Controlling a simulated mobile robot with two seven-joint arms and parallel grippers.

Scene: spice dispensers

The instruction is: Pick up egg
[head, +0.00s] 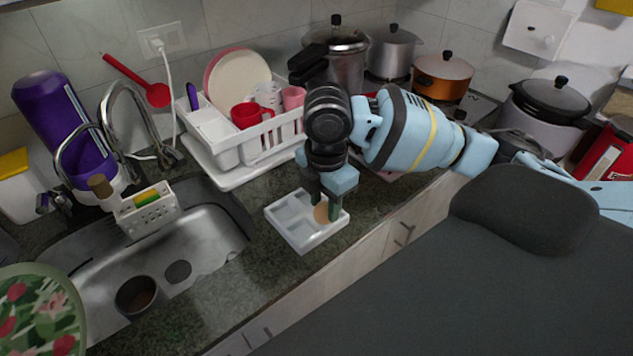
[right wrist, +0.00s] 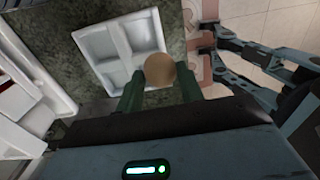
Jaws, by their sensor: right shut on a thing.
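A brown egg (head: 321,212) is at the right part of a white compartment tray (head: 292,236) on the counter. My right gripper (head: 328,208) points down over the tray, with its green fingers on both sides of the egg. In the right wrist view, the egg (right wrist: 160,70) sits between the two fingertips (right wrist: 160,82), at a corner of the tray (right wrist: 93,42). The gripper is shut on the egg. I cannot tell whether the egg still touches the tray.
A white dish rack (head: 238,150) with cups and plates stands behind the tray. A sink (head: 205,245) lies to the left. Pots (head: 443,75) stand at the back right. The counter in front of the tray is narrow and clear.

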